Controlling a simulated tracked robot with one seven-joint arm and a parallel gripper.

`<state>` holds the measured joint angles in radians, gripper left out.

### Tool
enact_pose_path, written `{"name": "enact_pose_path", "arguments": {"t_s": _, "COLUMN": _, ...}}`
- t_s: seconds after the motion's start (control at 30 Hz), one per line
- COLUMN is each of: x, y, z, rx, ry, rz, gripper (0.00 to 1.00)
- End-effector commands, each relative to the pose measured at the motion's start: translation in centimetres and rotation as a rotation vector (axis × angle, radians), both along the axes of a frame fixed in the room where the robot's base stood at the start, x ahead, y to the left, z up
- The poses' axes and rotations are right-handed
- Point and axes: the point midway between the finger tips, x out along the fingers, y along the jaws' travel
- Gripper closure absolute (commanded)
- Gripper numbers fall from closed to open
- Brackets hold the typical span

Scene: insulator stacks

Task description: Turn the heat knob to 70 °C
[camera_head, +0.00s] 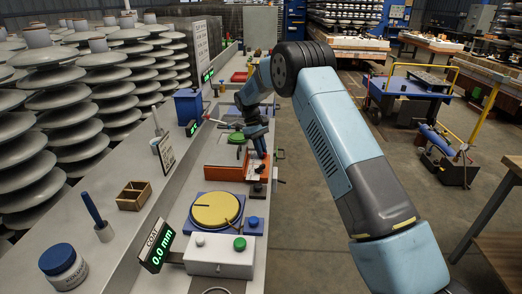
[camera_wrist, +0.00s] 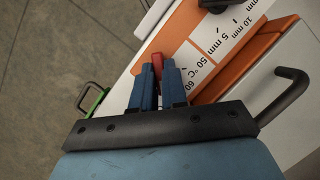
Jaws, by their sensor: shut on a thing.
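The heat knob shows as a red piece (camera_wrist: 157,62) between my fingertips in the wrist view. My gripper (camera_wrist: 159,70) has two blue fingers shut on it, one on each side. Most of the knob is hidden by the fingers. A white scale (camera_wrist: 209,72) beside it reads 50 °C and 60; a 70 mark cannot be made out. In the head view my gripper (camera_head: 259,150) reaches down to the orange unit (camera_head: 224,173) on the bench, and the knob cannot be seen there.
A black knob (camera_wrist: 214,4) with a mm scale is close by on the same panel. Dark handles stand at right (camera_wrist: 284,95) and left. In the head view, a yellow disc (camera_head: 215,210) and a control box with a green button (camera_head: 239,244) are nearer on the bench.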

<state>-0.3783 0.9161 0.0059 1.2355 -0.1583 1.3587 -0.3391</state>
Motion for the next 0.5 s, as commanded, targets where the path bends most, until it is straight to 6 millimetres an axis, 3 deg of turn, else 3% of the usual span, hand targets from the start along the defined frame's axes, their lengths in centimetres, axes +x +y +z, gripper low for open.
{"name": "enact_pose_path", "arguments": {"t_s": 0.5, "x": 0.29, "y": 0.05, "z": 0.26, "rx": 0.004, "ry": -0.010, "rz": -0.078, "gripper": 1.00}}
